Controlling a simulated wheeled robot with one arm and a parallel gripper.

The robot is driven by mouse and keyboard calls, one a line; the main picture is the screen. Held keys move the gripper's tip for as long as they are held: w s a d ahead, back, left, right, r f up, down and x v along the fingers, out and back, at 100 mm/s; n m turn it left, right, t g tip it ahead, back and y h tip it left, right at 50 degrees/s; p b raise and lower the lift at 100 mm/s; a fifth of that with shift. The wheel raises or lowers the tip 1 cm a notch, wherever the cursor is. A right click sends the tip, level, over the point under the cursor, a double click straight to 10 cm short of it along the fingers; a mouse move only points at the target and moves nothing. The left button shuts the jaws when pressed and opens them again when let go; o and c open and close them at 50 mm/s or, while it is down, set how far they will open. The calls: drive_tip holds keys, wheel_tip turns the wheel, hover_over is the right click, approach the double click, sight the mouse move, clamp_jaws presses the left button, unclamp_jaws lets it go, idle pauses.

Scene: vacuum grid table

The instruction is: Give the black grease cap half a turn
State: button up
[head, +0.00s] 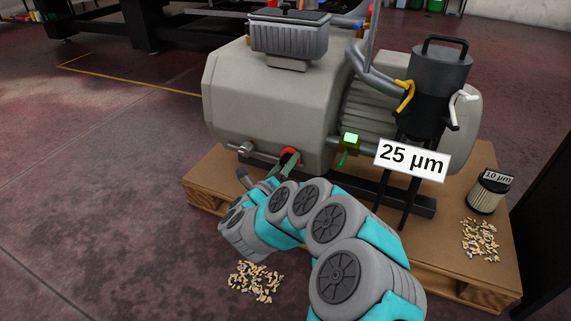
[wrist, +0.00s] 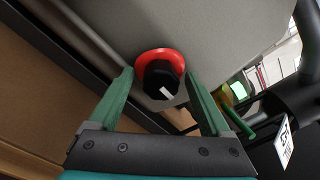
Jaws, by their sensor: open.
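The black grease cap (wrist: 160,76) sits in a red ring on the grey pump housing, in the middle of the wrist view. It has a white mark on its face, pointing to the lower right. My gripper (wrist: 159,82) is open, with one green finger on each side of the cap. I cannot tell whether either fingertip touches it. In the head view my gripper (head: 288,166) is at the lower front of the pump (head: 270,105). The red ring (head: 289,154) shows there, but the cap is mostly hidden by the fingers.
The pump stands on a wooden pallet (head: 205,173). A black filter canister (head: 440,85) with a 25 µm sign (head: 412,159) stands at the right. A 10 µm filter (head: 487,195) is beside loose chips (head: 480,240). More chips (head: 255,281) lie on the floor.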

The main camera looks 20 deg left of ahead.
drive_tip(key=shift+s, duration=0.1)
drive_tip(key=s, duration=0.7)
drive_tip(key=shift+s+a, duration=0.3)
drive_tip(key=shift+a, duration=0.15)
